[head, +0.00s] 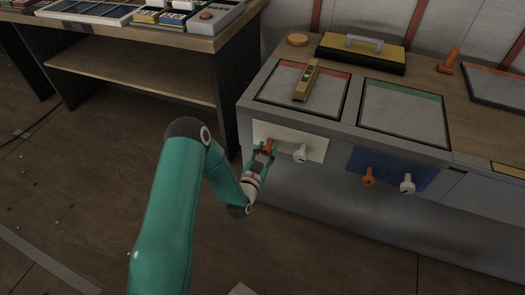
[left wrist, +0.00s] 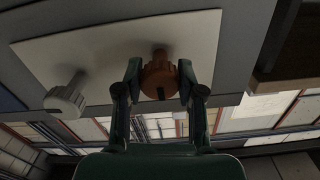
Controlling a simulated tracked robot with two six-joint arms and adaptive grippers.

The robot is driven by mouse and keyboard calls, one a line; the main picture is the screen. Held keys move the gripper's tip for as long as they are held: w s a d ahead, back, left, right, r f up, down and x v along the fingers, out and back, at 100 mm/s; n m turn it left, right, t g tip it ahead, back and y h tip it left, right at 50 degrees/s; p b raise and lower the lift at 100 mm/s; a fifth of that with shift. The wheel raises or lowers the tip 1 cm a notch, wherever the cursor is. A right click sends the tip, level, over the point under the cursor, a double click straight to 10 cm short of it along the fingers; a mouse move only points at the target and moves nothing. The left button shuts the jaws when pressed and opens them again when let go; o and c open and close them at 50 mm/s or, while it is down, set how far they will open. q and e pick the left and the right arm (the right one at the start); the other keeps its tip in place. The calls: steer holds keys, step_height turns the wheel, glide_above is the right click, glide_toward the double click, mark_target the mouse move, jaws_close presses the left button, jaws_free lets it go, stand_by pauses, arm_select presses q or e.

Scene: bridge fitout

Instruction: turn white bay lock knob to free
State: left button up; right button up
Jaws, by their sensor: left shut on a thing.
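The white panel (head: 318,143) is on the front of the grey bench bay at the left. It carries an orange knob (head: 267,146) on its left and a white knob (head: 300,153) on its right. My left gripper (head: 264,151) is at the orange knob. In the left wrist view the orange ribbed knob (left wrist: 159,79) sits between the two fingers, and my left gripper (left wrist: 159,70) is shut on it. A dark mark shows on the knob's lower edge. The white knob (left wrist: 66,96) stands apart from the fingers. My right gripper is not in view.
A blue panel (head: 385,166) with an orange and a white knob is to the right. On the bench top are a red-edged bay with a yellow tool (head: 306,81), a green-edged bay (head: 402,112) and a black-yellow case (head: 361,53). A wooden table (head: 130,71) stands left.

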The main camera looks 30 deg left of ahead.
arm_select(q)
steer(key=shift+a+n, duration=0.15)
steer(key=shift+n, duration=0.15)
steer(key=n+b, duration=0.3)
steer(key=n, duration=0.1)
steer(key=shift+f, duration=0.1)
steer(key=n+b, duration=0.2)
steer(key=n, duration=0.1)
steer(key=shift+n, duration=0.4)
steer(key=n+b, duration=0.3)
steer(key=n, duration=0.2)
steer(key=shift+a+n+b, duration=0.1)
steer(key=shift+n+b, duration=0.2)
steer(key=shift+b, duration=0.1)
steer(key=shift+n+b, duration=1.15)
steer(key=shift+n, duration=0.75)
steer(key=o, duration=1.1)
steer(key=shift+o, duration=0.3)
